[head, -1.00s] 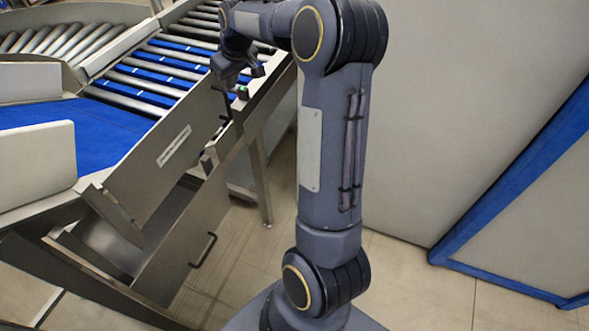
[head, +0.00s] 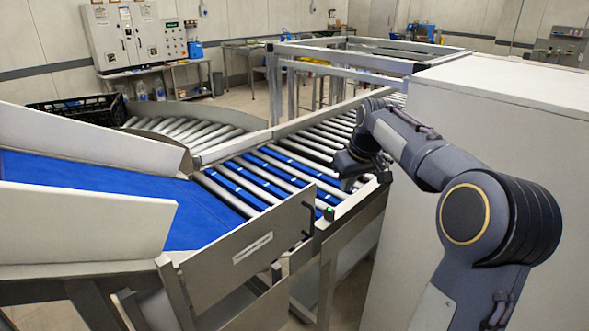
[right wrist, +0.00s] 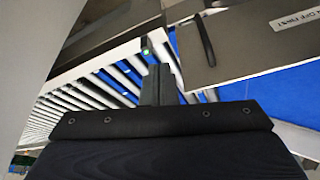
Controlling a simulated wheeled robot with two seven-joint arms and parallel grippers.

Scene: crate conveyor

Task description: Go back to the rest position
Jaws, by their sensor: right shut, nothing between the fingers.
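My right arm reaches in from the right in the head view, with its forearm extended toward the roller conveyor (head: 283,168). My right gripper (head: 349,184) is over the near right edge of the rollers, pointing down. Its closed fingers also show in the right wrist view (right wrist: 158,84), with nothing between them. I cannot tell from the head view how high it is above the conveyor. My left gripper is not in view.
A white cabinet-like block (head: 500,100) stands close to my right arm. A blue belt (head: 90,185) with metal side guards lies at left. A green button (head: 328,213) is on the conveyor frame. A black crate (head: 75,112) sits behind.

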